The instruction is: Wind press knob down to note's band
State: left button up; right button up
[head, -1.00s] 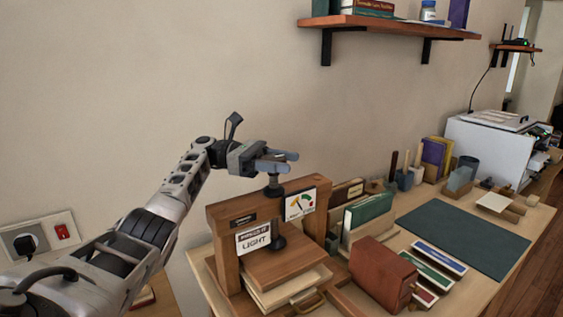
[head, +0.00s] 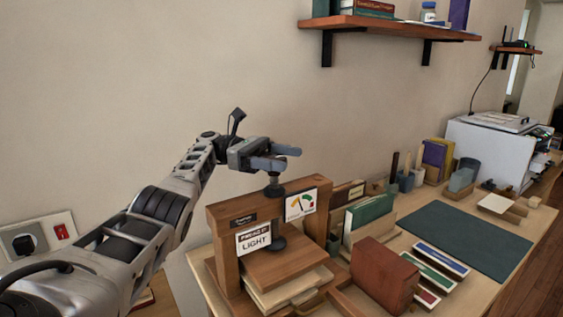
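The wooden book press (head: 224,226) stands at the near left of the bench. Its dark screw (head: 274,184) rises through the top beam, with a round dark foot (head: 278,243) below. The note (head: 254,239) on its front reads "LIGHT". A dial with coloured bands (head: 300,204) is fixed at the beam's right; its needle is too small to read surely. My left gripper (head: 281,157) is at the top of the screw, its fingers pointing right. The knob is hidden by the fingers, so I cannot tell whether they grip it. My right gripper is not in view.
Boards (head: 287,283) lie in the press under the foot. A brown book block (head: 383,275) and upright green book (head: 369,212) stand close on its right. A dark green mat (head: 466,239) lies clear farther right. A wall shelf (head: 390,26) hangs above.

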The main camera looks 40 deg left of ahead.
aim_at(281, 159)
pick_arm(q)
jog(key=shift+f, duration=0.2)
jog(key=shift+r, duration=0.1)
jog(key=shift+r, duration=0.35)
notch_tip(281, 159, up, 3)
jog(key=shift+s+f, duration=0.1)
jog(key=shift+f, duration=0.05)
jog(key=s+d+r+b, duration=0.2)
jog(key=s+d+r, duration=0.6)
jog(key=s, duration=0.3)
jog(key=shift+d+r, duration=0.35)
jog(key=shift+r, duration=0.45)
jog(key=shift+w, duration=0.1)
